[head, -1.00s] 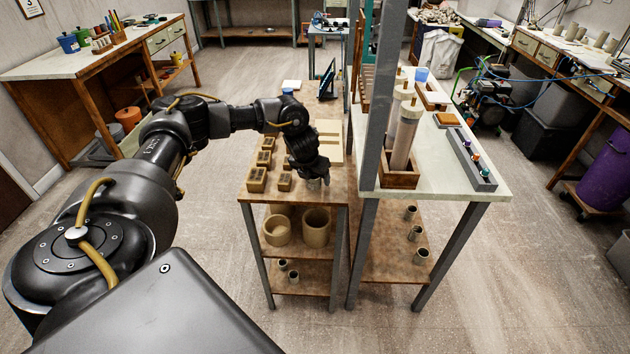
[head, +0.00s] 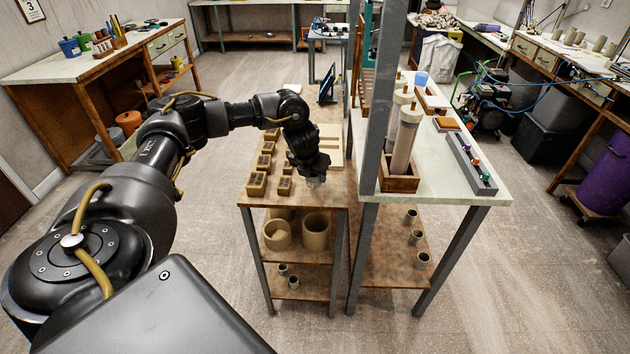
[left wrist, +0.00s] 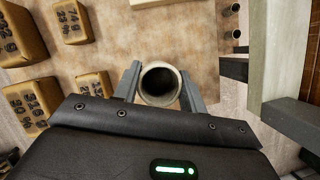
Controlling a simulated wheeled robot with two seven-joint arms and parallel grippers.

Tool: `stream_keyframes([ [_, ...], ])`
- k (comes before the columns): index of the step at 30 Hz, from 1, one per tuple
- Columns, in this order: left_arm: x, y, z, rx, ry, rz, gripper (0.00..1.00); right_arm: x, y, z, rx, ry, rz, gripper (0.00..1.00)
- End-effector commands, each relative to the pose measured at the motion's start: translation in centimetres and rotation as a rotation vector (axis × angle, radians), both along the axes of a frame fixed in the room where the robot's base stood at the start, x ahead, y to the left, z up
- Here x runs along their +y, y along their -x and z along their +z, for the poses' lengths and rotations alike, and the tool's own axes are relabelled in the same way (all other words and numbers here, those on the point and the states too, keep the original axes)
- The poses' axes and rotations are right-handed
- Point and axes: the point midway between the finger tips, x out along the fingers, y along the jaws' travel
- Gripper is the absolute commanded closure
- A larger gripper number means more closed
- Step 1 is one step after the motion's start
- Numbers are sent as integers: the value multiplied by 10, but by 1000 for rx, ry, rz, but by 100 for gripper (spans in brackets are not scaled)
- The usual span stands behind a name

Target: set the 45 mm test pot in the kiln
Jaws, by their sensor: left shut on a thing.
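My left gripper (head: 314,180) is shut on a small grey-tan test pot (head: 316,184) near the front right of the low wooden bench. In the left wrist view the pot (left wrist: 160,84) shows its round open mouth towards the camera, with one finger on each side of it. I cannot tell whether its base touches the bench top or is a little above it. I cannot pick out a kiln with certainty in either view. My right gripper is in neither view.
Labelled clay blocks (head: 257,183) stand on the bench left of the gripper. A grey upright post (head: 372,110) rises close on its right, beside a pale-topped table (head: 440,180). Large tan cylinders (head: 316,232) and small pots (head: 293,282) stand on the shelves below.

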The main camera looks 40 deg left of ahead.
Motion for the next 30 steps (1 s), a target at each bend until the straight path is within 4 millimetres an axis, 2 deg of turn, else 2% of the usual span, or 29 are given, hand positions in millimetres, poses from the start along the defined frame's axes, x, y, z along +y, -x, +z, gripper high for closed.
stream_keyframes([
  [2, -5, 4, 13, -4, 2, -4, 84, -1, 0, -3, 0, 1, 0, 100],
  [9, -31, 39, 66, -6, 0, -6, 84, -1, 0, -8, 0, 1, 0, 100],
  [12, -44, 57, 81, -3, -3, -6, 84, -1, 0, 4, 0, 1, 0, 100],
  [21, -77, 98, 101, -3, -1, -4, 84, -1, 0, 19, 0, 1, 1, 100],
  [30, -86, 111, 105, 0, 0, 2, 84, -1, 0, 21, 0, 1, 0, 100],
])
